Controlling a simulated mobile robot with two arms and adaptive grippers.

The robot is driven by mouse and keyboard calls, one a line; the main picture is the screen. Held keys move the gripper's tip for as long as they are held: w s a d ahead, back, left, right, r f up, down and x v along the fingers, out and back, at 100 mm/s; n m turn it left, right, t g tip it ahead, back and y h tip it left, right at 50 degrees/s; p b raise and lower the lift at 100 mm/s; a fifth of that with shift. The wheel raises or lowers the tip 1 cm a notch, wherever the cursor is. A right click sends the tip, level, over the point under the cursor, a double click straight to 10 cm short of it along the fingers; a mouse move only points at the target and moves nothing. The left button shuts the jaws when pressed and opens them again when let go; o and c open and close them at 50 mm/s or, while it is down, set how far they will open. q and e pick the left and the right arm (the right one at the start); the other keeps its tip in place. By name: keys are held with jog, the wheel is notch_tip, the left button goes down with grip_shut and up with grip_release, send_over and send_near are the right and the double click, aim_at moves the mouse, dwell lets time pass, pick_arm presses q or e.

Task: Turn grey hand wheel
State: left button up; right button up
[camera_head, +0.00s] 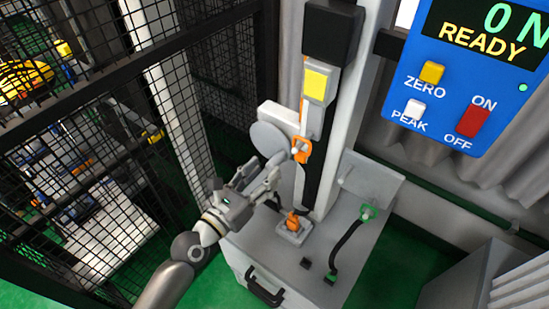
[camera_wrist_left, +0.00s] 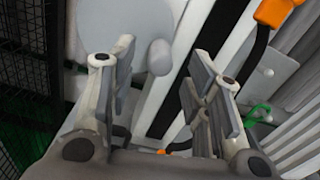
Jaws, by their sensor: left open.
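The grey hand wheel (camera_head: 268,140) is a round disc on the side of the drop tower's white column. In the left wrist view the wheel (camera_wrist_left: 115,22) fills the upper left, with a rounded grey handle knob (camera_wrist_left: 159,57) near its edge. My left gripper (camera_head: 264,179) is just below the wheel in the head view, open and empty. In the left wrist view its open fingers (camera_wrist_left: 160,72) stand either side of the knob in the picture, with no visible contact. Depth between fingers and knob is hard to tell. My right gripper is out of view.
A black mesh fence (camera_head: 170,120) stands close on the left. Orange clamps (camera_head: 302,149) sit on the column and base (camera_head: 260,245). A green-ended black hose (camera_head: 349,243) lies to the right. A blue READY panel (camera_head: 440,108) hangs upper right.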

aim_at(274, 164)
pick_arm(q)
jog(key=shift+p+x, duration=0.35)
jog(key=shift+x, duration=2.2)
grip_shut()
jog(key=shift+f, duration=0.1)
jog(key=shift+s+f+m, duration=0.1)
jog(key=shift+f+m, duration=0.2)
jog(key=shift+m, duration=0.3)
